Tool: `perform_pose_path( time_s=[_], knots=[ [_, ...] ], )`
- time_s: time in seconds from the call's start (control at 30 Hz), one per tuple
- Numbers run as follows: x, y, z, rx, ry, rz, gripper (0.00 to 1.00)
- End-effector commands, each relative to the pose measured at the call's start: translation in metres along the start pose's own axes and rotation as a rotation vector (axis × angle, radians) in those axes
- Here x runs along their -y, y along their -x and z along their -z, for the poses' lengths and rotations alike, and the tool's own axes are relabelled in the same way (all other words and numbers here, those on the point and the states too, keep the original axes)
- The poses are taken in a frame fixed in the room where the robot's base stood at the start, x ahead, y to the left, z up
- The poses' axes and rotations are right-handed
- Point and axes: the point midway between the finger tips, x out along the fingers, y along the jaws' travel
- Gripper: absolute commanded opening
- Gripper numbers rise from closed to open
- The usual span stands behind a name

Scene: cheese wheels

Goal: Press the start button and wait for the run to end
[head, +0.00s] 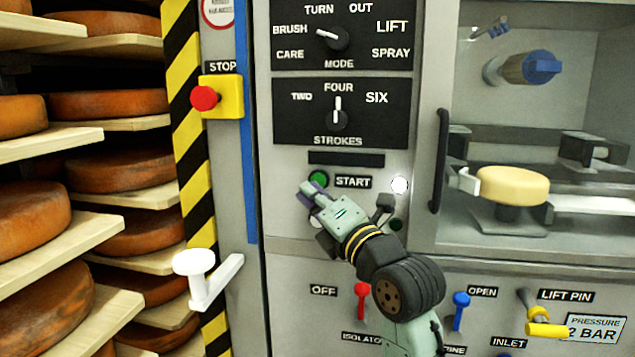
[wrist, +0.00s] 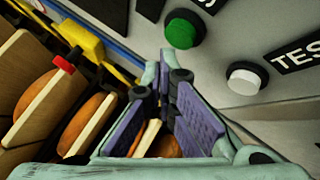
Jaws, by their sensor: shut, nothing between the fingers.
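The green start button (head: 319,179) sits left of the START label on the grey panel. It also shows in the wrist view (wrist: 181,32), at the top. My gripper (head: 312,192) is shut and empty, its fingertips just below and in front of the button in the head view. In the wrist view my fingertips (wrist: 172,70) are below the green button; I cannot tell whether they touch the panel. A round white light (head: 399,185) looks bright right of the START label. A pale cheese wheel (head: 512,186) sits in the chamber at right.
The mode knob (head: 333,38) points toward BRUSH and the strokes knob (head: 338,118) toward FOUR. A red stop button (head: 206,98) is at upper left. A white button (wrist: 245,78) lies beside a TEST label. Cheese shelves (head: 100,195) stand at left; a white lever (head: 205,275) juts out.

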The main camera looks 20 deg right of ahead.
Motion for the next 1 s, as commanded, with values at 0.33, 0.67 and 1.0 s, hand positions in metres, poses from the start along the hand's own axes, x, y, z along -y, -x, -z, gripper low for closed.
perform_pose_path(
  time_s=[0.33, 0.67, 1.0],
  knots=[
    [0.0001, 0.0000, 0.0000, 0.000, 0.000, 0.000, 0.00],
    [0.0050, -0.0056, -0.0034, 0.000, 0.001, 0.000, 0.00],
    [0.0045, -0.0061, -0.0044, 0.000, 0.000, 0.000, 0.00]
  ],
)
